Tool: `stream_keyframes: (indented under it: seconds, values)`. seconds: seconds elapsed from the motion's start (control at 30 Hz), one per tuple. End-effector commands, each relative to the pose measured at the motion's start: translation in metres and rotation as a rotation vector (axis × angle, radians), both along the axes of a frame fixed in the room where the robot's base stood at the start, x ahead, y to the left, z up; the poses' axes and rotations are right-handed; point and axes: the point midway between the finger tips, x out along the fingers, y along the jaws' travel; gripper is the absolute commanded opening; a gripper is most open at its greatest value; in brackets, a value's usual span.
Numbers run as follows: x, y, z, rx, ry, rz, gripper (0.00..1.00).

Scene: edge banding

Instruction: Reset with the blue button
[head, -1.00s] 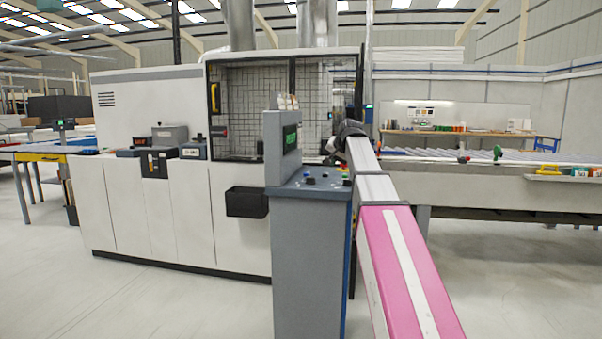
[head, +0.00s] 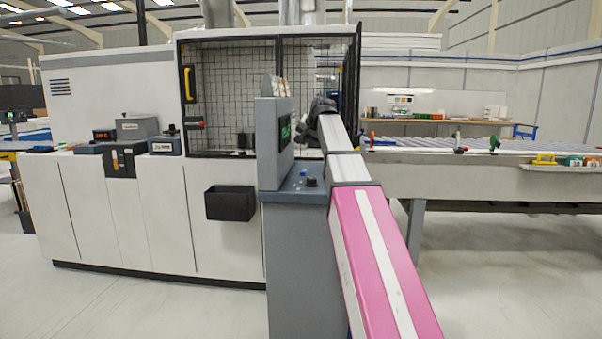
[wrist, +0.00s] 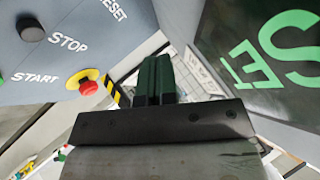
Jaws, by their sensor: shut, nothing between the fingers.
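The blue button (head: 303,172) is a small spot on top of the grey control pedestal (head: 293,240) in the head view. In the wrist view the sloped panel (wrist: 80,15) carries a RESET label at its top edge, but the blue button is out of frame. A black STOP button (wrist: 31,28) and a red mushroom button (wrist: 88,86) on a yellow base show there. My gripper (wrist: 153,72) is shut and empty, beside the panel and the screen. In the head view my gripper (head: 311,130) is above the pedestal, its fingertips hard to make out.
The upright screen (head: 285,128) with green lettering stands on the pedestal, close to my gripper; its letters look large in the wrist view (wrist: 270,50). A white machine with a mesh guard (head: 222,95) stands behind. A roller conveyor (head: 480,150) runs right. Floor at left front is clear.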

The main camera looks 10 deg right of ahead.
Motion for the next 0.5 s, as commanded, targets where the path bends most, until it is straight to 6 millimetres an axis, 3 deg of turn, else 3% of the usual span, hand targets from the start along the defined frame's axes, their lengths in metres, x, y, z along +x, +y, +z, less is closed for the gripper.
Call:
stream_keyframes:
  seconds: [0.27, 0.5]
  values:
    - [0.0, 0.0, -0.009, 0.0, 0.001, 0.001, 0.0]
    - [-0.001, 0.0, -0.036, 0.0, 0.002, 0.001, 0.0]
